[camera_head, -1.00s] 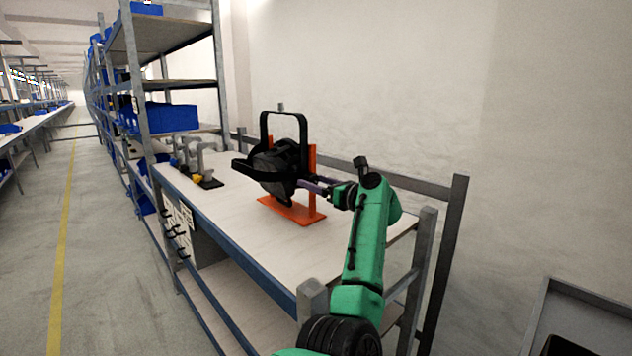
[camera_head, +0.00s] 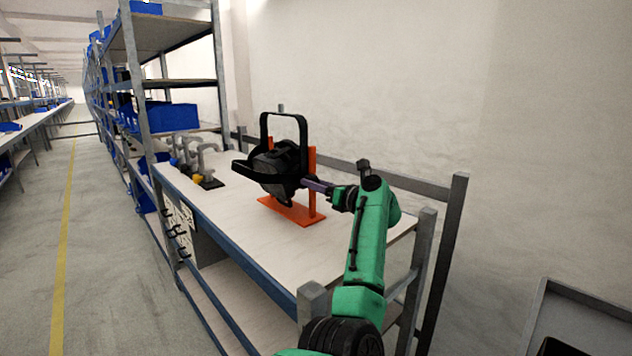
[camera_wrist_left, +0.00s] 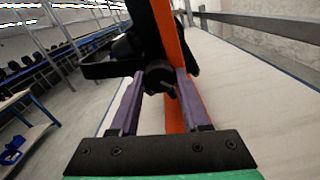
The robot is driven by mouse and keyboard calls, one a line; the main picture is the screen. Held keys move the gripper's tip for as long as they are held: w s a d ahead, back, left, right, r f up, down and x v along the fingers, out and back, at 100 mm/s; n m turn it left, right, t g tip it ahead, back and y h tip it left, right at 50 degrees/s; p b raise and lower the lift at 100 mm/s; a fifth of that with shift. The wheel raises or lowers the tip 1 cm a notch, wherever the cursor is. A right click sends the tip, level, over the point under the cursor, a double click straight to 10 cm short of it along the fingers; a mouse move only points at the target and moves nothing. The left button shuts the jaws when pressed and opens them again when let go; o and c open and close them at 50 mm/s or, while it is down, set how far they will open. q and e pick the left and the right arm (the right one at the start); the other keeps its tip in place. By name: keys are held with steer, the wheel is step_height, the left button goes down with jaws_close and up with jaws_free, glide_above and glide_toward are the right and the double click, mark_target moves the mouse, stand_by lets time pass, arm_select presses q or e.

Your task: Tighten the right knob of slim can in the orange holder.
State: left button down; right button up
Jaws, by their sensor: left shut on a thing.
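The slim can (camera_head: 275,167), a black par can with a black yoke, sits in the orange holder (camera_head: 290,212) on the workbench. My left gripper (camera_head: 308,184), on the green arm, reaches it from the right. In the left wrist view, the two purple fingers of my left gripper (camera_wrist_left: 158,92) are on either side of the black right knob (camera_wrist_left: 160,78) and shut on it. The orange upright (camera_wrist_left: 172,40) stands just beyond the knob, with the black can body (camera_wrist_left: 125,48) behind it. My right gripper does not show.
The workbench top (camera_head: 240,215) is clear in front of the holder. Grey and yellow clamp-like items (camera_head: 200,165) stand at its far left end. A shelf with a blue bin (camera_head: 172,117) is beyond. A metal rail (camera_head: 400,182) runs along the back.

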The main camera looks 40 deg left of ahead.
arm_select(q)
steer(key=shift+r+m+p, duration=0.15)
steer(key=shift+m+p, duration=6.1)
steer(key=shift+m, duration=1.65)
steer(key=shift+s, duration=0.1)
steer(key=shift+c, duration=1.8)
jaws_free()
steer(key=shift+d, duration=0.15)
steer(key=s+d, duration=0.1)
steer(key=d, duration=1.3)
steer(key=shift+d+b, duration=0.15)
steer(key=shift+b, duration=0.15)
